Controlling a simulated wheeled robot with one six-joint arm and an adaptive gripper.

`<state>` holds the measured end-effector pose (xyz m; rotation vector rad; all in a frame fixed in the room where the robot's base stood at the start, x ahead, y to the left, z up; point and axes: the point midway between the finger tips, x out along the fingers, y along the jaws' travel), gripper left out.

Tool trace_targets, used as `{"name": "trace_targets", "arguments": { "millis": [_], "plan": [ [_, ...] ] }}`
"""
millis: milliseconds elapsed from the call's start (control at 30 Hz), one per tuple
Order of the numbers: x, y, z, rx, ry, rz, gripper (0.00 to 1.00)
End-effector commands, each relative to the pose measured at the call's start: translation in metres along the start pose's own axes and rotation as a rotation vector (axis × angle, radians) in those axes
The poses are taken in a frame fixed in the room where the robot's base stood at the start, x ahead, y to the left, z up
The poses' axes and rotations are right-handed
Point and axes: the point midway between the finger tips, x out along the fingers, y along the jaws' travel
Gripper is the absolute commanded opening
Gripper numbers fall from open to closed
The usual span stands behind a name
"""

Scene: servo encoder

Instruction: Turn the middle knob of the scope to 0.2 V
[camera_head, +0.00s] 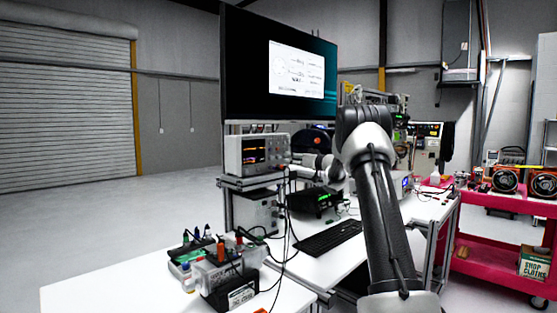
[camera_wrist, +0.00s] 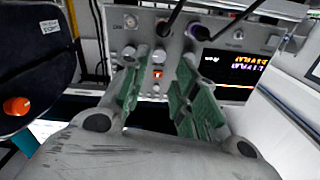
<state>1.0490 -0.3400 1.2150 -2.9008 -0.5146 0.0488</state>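The scope (camera_head: 262,150) stands on a raised shelf in the head view, its lit screen on the left and knobs on the right. In the wrist view the scope's front panel (camera_wrist: 222,38) appears upside down, with the screen at right. My gripper (camera_wrist: 164,62) is open, its two green-padded fingers pointing at the panel. A round knob (camera_wrist: 158,57) and a small orange-lit button show between the fingers. Another knob (camera_wrist: 129,52) lies left of the left finger. I cannot tell whether either finger touches a knob, nor read the setting. In the head view my gripper (camera_head: 300,168) is at the scope's right side.
Dark cables (camera_wrist: 176,14) run from the panel near the fingers. In the head view a large monitor (camera_head: 275,70) hangs above the scope. A keyboard (camera_head: 328,238) and a black device (camera_head: 315,202) sit on the white bench below. A pink cart (camera_head: 500,262) stands at right.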

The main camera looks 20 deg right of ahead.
Motion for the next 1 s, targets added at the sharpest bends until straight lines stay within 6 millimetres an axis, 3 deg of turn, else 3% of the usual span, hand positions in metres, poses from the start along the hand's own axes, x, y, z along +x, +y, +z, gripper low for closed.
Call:
{"name": "trace_targets", "arguments": {
  "millis": [300,667,833,1000],
  "plan": [
    [0.05,0.0,0.001,0.0,-0.001,0.002,0.29],
    [0.059,0.0,0.0,0.0,-0.001,0.002,0.29],
    [0.058,0.0,0.0,0.0,-0.001,0.003,0.02],
    [0.058,0.0,0.0,-0.001,-0.001,0.003,0.0]
  ]
}}
